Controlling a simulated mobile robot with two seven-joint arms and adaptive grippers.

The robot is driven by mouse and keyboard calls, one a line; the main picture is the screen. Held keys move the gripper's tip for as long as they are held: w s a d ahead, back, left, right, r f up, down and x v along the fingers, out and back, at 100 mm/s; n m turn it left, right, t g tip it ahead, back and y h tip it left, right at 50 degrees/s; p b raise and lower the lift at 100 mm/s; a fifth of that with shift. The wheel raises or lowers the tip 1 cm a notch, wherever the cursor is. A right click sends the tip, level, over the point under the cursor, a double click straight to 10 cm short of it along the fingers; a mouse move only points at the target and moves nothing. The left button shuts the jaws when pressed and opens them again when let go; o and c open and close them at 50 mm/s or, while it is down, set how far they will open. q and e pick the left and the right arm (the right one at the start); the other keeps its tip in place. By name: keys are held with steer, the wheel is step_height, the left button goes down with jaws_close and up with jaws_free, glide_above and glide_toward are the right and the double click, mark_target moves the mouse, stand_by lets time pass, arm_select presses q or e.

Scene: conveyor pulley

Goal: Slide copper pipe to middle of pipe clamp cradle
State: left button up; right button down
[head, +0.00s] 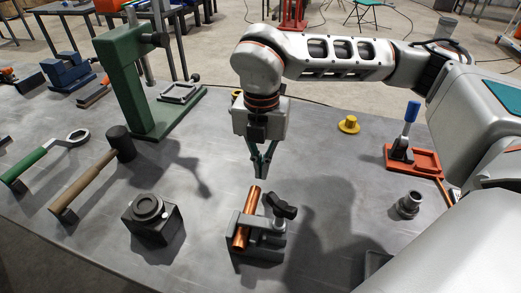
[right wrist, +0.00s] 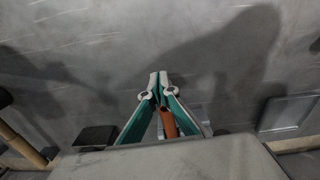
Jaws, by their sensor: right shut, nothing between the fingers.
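The copper pipe (head: 246,215) lies lengthwise in the pipe clamp cradle (head: 262,247), its far end sticking out past the block. A black clamp knob (head: 280,205) stands at the right of the cradle. My right gripper (head: 261,176) points down just beyond the pipe's far end, with its green fingers shut together and empty. In the right wrist view, the pipe (right wrist: 169,123) shows between and behind the finger links; whether the fingertips touch it I cannot tell. My left gripper is not in the head view.
A black block with a round top (head: 152,217) stands left of the cradle. A hammer (head: 95,178) and a green-handled wrench (head: 45,160) lie farther left. A yellow part (head: 349,125) and a red toggle clamp (head: 408,150) are at the right.

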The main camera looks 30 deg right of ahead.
mark_target(255, 190)
steer(key=shift+s+a+r, duration=0.15)
steer(key=shift+s+a, duration=0.45)
steer(key=shift+s+a+r, duration=0.15)
steer(key=shift+s+a, duration=0.4)
steer(key=shift+a, duration=0.05)
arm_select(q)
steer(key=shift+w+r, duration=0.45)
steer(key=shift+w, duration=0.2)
arm_select(e)
steer(key=shift+s+a, duration=0.1)
steer(key=shift+s, duration=0.05)
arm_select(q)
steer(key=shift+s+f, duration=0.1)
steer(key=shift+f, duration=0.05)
arm_select(e)
steer(key=shift+s+a+p, duration=0.35)
steer(key=shift+s+a, duration=0.5)
steer(key=shift+s, duration=0.05)
steer(key=shift+s+a, duration=0.15)
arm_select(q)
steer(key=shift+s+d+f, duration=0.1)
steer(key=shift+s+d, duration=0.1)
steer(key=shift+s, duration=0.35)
